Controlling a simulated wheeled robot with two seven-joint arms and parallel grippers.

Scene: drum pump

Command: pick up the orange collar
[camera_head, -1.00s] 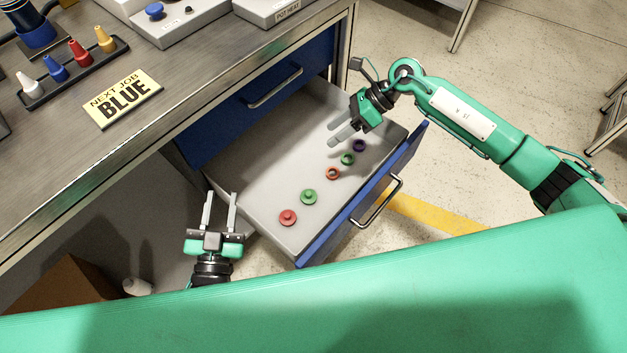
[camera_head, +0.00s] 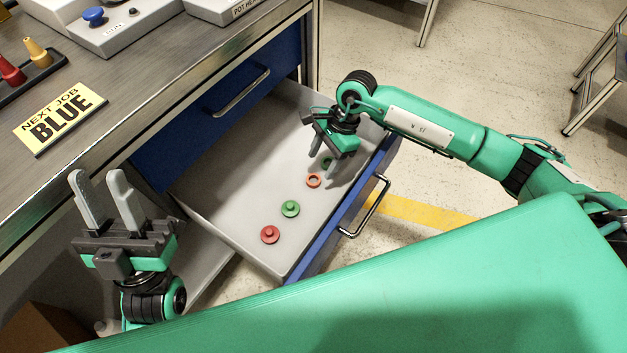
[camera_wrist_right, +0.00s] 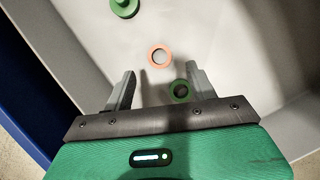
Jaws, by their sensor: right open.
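The orange collar (camera_head: 314,180), a small ring, lies flat on the floor of the open drawer (camera_head: 225,190). In the right wrist view the orange collar (camera_wrist_right: 159,55) is just beyond the fingertips, roughly centred between them. My right gripper (camera_head: 325,166) points down over the drawer, open and empty; its fingers show in the wrist view (camera_wrist_right: 160,84). A green collar (camera_wrist_right: 180,91) lies closer, near the right-hand finger in that view; the gripper partly hides it in the head view (camera_head: 327,162). My left gripper (camera_head: 98,182) is open and empty beside the bench.
A green knobbed piece (camera_head: 290,208) and a red knobbed piece (camera_head: 270,234) lie nearer the drawer's front-left corner. The drawer's blue front (camera_head: 335,232) has a metal handle (camera_head: 368,208). The workbench carries a yellow "NEXT JOB BLUE" sign (camera_head: 60,118).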

